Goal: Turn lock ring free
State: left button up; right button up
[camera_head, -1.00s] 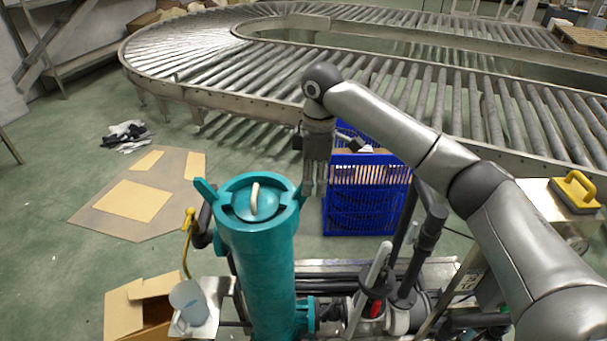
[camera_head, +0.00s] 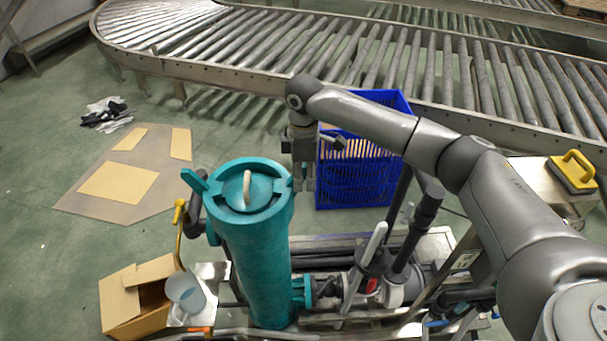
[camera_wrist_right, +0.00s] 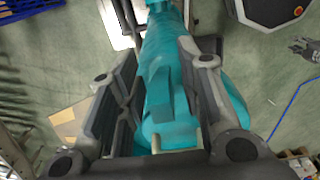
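A tall teal cylinder (camera_head: 262,280) stands upright on a rack. Its teal lock ring (camera_head: 284,188) surrounds a lid with a pale handle (camera_head: 246,188). One ring ear (camera_head: 193,181) sticks out at the left. My right gripper (camera_head: 304,186) points down beside the ring's right side. In the right wrist view, my right gripper (camera_wrist_right: 160,105) is open, its fingers on either side of a teal ear (camera_wrist_right: 166,92). A gap shows on the left; contact on the right is unclear. A small grey claw-like shape at that view's right edge may be my left gripper, too small to judge.
A blue crate (camera_head: 362,165) stands behind my right gripper, near the roller conveyor (camera_head: 330,60). Black pipes and a valve (camera_head: 375,265) sit right of the cylinder. A yellow hook (camera_head: 180,215), jug (camera_head: 186,292) and cardboard box (camera_head: 135,300) are at its left.

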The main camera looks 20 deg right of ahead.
jog(key=shift+f, duration=0.4)
jog(key=shift+c, duration=0.3)
grip_shut()
pick_arm(q)
jog(key=shift+w+r, duration=0.1)
jog(key=shift+w, duration=0.25)
jog(key=shift+d+r, duration=0.1)
jog(key=shift+r, duration=0.05)
